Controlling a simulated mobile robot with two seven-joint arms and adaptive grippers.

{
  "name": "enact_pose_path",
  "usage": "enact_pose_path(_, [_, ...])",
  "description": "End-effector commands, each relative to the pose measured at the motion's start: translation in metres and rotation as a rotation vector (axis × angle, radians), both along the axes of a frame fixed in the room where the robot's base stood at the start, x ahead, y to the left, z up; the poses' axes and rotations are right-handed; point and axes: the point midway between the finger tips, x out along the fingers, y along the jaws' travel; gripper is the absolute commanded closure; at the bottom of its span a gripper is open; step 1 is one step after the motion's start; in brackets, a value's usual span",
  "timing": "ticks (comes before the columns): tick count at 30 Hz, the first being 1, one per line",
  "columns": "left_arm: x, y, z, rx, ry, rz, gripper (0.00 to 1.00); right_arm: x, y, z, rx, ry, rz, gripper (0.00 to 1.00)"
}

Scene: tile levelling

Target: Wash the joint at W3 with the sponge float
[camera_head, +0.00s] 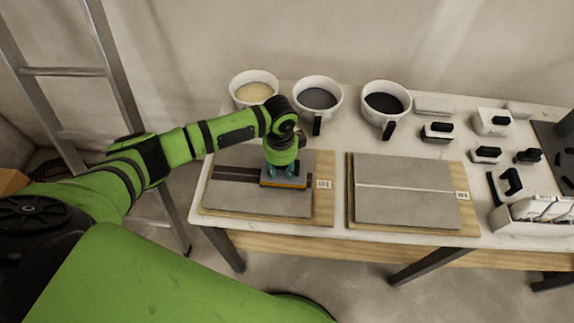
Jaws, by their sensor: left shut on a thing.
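The W3 board (325,205) lies on the left part of the table, with grey tiles (245,200) and a dark joint (232,174) running across them. My left gripper (283,168) points down over the right part of this joint. It is shut on the sponge float (284,183), which has a thin orange layer underneath. The float is at the tile surface and hides part of the joint; I cannot tell whether it fully touches. The W3 label (323,184) is at the board's right edge. My right gripper is not in view.
The W4 board (467,220) with a pale joint lies to the right. Three buckets (254,85), (317,95), (386,100) stand along the back. Several black-handled tools (438,131) and a white box (535,216) fill the table's right side. A ladder (110,65) leans at the left.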

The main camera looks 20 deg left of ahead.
Motion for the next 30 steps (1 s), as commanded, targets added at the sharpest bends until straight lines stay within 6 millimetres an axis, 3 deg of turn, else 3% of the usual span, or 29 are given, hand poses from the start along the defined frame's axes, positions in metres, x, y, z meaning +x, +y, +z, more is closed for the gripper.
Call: enact_pose_path(30, [-0.010, 0.038, 0.000, 0.002, 0.001, 0.001, 1.00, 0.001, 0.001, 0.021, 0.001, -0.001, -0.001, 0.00])
